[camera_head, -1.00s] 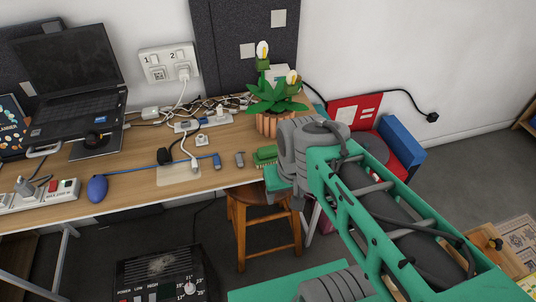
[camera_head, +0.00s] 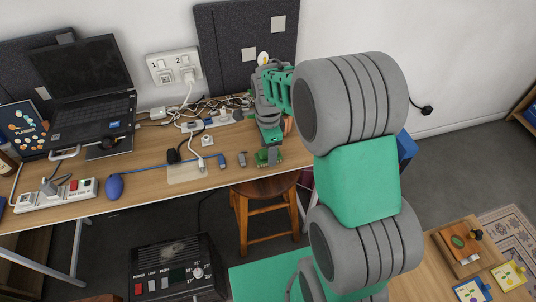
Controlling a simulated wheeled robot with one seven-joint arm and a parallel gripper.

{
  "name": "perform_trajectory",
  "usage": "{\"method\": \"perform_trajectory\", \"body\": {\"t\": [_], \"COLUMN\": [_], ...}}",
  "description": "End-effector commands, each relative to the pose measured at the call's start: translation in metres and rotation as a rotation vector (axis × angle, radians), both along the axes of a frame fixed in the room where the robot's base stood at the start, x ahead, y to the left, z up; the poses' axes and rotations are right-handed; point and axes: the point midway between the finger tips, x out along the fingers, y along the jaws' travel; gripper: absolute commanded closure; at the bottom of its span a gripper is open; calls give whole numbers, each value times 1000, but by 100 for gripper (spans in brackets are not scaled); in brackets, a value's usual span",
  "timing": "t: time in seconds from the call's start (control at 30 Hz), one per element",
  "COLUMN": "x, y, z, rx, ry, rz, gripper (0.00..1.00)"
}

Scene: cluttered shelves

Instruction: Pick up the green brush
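The green brush (camera_head: 267,158) lies on the wooden desk near its front edge, right of the middle in the head view. My gripper (camera_head: 270,143) is at the far end of my arm, just above and behind the brush in the picture. Its fingers are small and partly merge with the green of the brush. I cannot tell whether they touch it or whether they are open or shut.
The desk (camera_head: 140,192) also holds a laptop (camera_head: 85,118), a blue bulb-shaped item (camera_head: 115,187), a power strip (camera_head: 55,195) and tangled cables. A wooden stool (camera_head: 265,195) stands below the desk's front edge.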

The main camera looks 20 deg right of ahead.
Motion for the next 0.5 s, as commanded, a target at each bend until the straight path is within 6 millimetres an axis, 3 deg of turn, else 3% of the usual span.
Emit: {"method": "perform_trajectory", "body": {"t": [0.13,0.37,0.5], "x": [0,0,0], "y": [0,0,0], "z": [-22,-25,-25], "rx": [0,0,0], "ry": [2,0,0], "rz": [1,2,2], "gripper": [37,37,48]}}
